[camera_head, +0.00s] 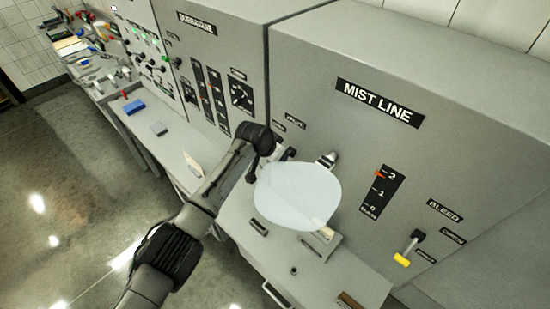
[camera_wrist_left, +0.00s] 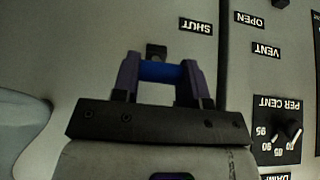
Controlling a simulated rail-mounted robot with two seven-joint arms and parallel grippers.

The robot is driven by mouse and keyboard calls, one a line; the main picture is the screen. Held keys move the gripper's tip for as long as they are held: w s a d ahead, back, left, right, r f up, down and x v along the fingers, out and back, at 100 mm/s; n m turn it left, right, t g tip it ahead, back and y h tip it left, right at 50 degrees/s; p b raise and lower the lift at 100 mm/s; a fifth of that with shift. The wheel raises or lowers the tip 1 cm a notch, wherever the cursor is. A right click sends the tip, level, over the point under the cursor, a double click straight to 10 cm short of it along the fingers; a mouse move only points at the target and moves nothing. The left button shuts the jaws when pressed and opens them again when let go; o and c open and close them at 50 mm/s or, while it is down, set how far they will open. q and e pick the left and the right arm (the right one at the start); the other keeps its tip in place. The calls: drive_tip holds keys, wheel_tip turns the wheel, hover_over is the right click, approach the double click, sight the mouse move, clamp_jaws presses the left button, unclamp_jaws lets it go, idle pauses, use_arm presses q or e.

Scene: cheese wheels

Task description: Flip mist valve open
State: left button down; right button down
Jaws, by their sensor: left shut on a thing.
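In the left wrist view, a blue valve handle (camera_wrist_left: 160,72) sits between the two fingers of my left gripper (camera_wrist_left: 160,75), which is shut on it. A dark mount shows just beyond the handle, close to the SHUT label (camera_wrist_left: 196,27). The OPEN label (camera_wrist_left: 250,19) is further right, past a panel seam. In the head view, my left gripper (camera_head: 284,154) is at the grey MIST LINE cabinet (camera_head: 310,80), near its left edge. The handle is hidden there by the gripper and wrist. My right gripper is not in view.
A pale round disc (camera_head: 298,193) is just right of my left gripper. A gauge with a red pointer (camera_head: 382,192) and a yellow-handled BLEED lever (camera_head: 402,260) are on the cabinet. A PER CENT dial (camera_wrist_left: 288,135) shows in the left wrist view. Open floor (camera_head: 60,220) lies left.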

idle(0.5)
use_arm(q)
drive_tip(key=c, duration=1.1)
unclamp_jaws()
drive_tip(key=o, duration=0.5)
drive_tip(key=shift+w+d+r, duration=0.1)
drive_tip(key=shift+c, duration=0.2)
drive_tip(key=b+v, duration=0.2)
drive_tip(key=v, duration=1.1)
drive_tip(key=shift+r, duration=0.5)
drive_tip(key=shift+d, duration=0.1)
